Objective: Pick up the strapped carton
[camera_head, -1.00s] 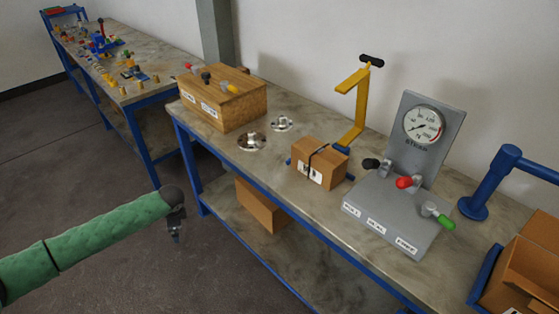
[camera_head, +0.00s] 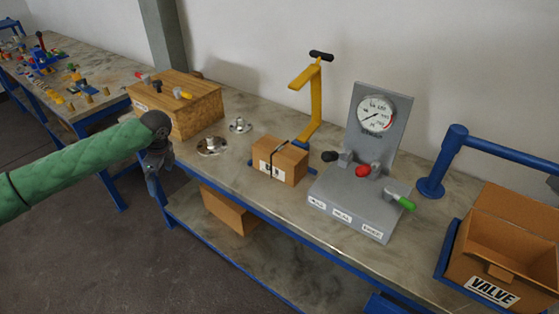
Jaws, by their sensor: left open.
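The strapped carton (camera_head: 280,162) is a small brown box with a dark strap and a white label. It sits on the workbench top (camera_head: 235,180), in front of the yellow stand. My left gripper (camera_head: 154,190) hangs at the bench's front left edge, to the left of the carton and well apart from it. It is open and empty, pointing downward. My right gripper is not in view.
A grey gauge panel (camera_head: 359,196) with coloured levers stands right of the carton. A yellow stand (camera_head: 315,100) is behind it. Metal flanges (camera_head: 212,146) and a wooden box (camera_head: 178,106) lie to the left. An open VALVE box (camera_head: 503,250) is at the right.

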